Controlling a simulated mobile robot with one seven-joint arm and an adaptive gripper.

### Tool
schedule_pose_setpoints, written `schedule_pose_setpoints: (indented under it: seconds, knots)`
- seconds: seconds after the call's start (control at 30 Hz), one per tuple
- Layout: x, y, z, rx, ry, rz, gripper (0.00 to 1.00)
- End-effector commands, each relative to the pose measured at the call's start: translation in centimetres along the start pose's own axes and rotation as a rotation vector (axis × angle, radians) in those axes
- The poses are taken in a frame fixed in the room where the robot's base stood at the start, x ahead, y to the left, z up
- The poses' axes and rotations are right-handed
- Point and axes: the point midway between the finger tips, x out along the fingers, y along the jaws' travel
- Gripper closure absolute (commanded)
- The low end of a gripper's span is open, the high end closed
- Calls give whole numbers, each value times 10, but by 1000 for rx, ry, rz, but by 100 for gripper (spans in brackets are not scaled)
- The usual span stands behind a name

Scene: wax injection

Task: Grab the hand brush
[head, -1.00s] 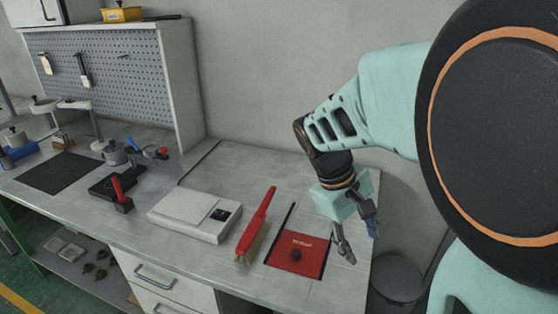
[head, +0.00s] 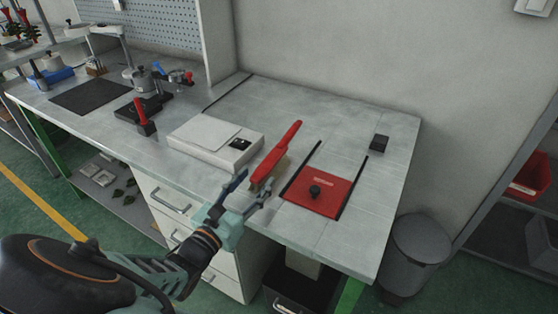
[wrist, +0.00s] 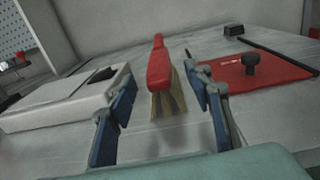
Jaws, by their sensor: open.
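The hand brush (head: 277,155) has a red handle and tan bristles. It rests on the workbench between the white scale-like box and the red plate. My gripper (head: 251,190) is open at the bench's front edge, just short of the brush's near end. In the wrist view, the brush (wrist: 159,70) points away from me, its bristles (wrist: 168,105) facing down. It appears between the two blue-padded fingers of my gripper (wrist: 165,105), and I see no finger touching it. The far end of the handle is clear of the fingers.
The white box (head: 215,143) stands close on the left. The red plate (head: 320,192) with a black knob lies close on the right between dark rails. A small black block (head: 379,142) sits at the back right. A grey bin (head: 418,250) stands beside the bench (head: 395,200).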

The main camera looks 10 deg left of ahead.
Motion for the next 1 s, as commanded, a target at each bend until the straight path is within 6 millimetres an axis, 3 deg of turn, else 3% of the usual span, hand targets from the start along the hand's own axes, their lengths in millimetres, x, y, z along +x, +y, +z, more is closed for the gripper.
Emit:
schedule_pose_setpoints:
  seconds: [0.8, 1.0]
  knots:
    - [100, 2, 3, 1, -4, -6, 54]
    - [108, 2, 4, 2, -2, -4, 54]
